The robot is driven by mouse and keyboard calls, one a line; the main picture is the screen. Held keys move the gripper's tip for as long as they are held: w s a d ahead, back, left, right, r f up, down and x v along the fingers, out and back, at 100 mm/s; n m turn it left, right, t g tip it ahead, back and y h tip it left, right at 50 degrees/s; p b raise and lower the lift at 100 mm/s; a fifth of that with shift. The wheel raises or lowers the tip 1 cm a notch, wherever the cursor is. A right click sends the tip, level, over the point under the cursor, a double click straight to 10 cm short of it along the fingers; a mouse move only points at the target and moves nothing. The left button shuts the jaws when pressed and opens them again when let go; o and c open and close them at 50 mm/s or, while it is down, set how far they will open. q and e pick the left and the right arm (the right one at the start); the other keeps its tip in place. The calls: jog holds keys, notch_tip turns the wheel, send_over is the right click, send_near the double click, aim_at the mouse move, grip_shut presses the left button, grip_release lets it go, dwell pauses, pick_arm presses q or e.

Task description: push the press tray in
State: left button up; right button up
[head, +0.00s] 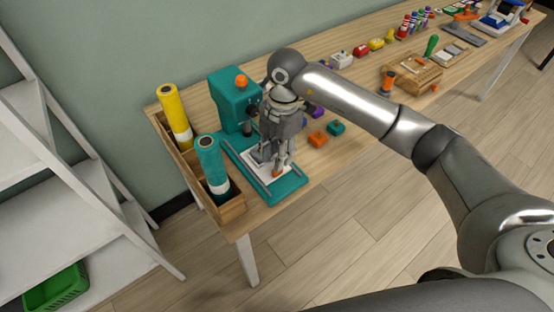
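The teal press (230,98) with an orange knob on top stands at the near left end of the wooden table. Its teal base (288,189) reaches toward the table's front edge. The white press tray (254,169) sits on this base, with a small orange part (276,173) at its front. My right gripper (275,164) points down over the tray, its fingers close to the orange part. It hides much of the tray and part of the press. I cannot tell whether the fingers touch it or how far apart they are. My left gripper is out of view.
A wooden bin (233,210) with a yellow roll (174,115) and a teal roll (211,160) stands left of the press. Orange (317,138) and teal (336,128) pieces lie to the right. More tools fill the table's far end. White shelves (75,180) stand left.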

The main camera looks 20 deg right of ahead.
jog(key=shift+m+t+h, duration=0.5)
jog(key=shift+m+h, duration=0.1)
jog(key=shift+m, duration=0.1)
jog(key=f, duration=0.3)
jog(key=w+f+p, duration=0.1)
jog(key=f, duration=0.1)
jog(key=w+d+f, duration=0.1)
jog(key=f, duration=0.2)
jog(key=shift+f+p, duration=0.3)
jog(key=shift+p, duration=0.1)
grip_shut()
